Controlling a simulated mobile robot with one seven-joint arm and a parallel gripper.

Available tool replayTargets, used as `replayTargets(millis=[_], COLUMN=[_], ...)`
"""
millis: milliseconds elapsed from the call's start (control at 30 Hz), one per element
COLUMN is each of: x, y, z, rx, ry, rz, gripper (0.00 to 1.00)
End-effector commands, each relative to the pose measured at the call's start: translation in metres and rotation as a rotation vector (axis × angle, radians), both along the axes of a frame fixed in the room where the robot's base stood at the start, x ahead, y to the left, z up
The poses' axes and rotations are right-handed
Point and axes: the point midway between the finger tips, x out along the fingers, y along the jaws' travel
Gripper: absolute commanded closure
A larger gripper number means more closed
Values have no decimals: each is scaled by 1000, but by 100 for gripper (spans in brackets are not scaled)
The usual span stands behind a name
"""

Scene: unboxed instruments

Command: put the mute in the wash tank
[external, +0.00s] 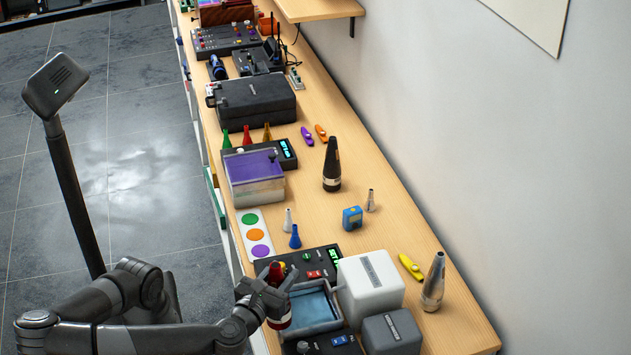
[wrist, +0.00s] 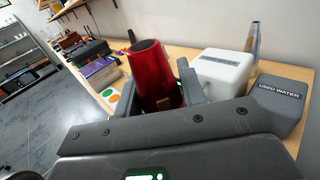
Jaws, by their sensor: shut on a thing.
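A red cone-shaped mute (wrist: 147,62) stands between the two fingers of my gripper (wrist: 160,82) in the wrist view, and the gripper is shut on it. In the external view my gripper (external: 275,293) holds the red mute (external: 276,271) roughly upright at the near left side of an open grey tank with a blue inside (external: 313,306), which looks like the wash tank. I cannot tell the mute's exact height over the rim. The tank's inside looks empty. In the wrist view the tank is hidden behind my gripper.
A white box (external: 370,284) and a grey box labelled "USED WATER" (wrist: 279,97) stand right of the tank. A control panel (external: 296,264) lies behind it.

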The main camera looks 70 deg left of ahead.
Motion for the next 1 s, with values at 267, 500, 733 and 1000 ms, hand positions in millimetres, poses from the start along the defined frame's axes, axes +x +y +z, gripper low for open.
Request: replayTargets(millis=[267,500,733,1000], x=[42,74,82,82], y=[40,66,73,73], z=[-34,-59,-68,-101], rx=[4,3,1,2], ry=[-1,0,1,1], rz=[8,5,1,1], gripper=[100,100,100,100])
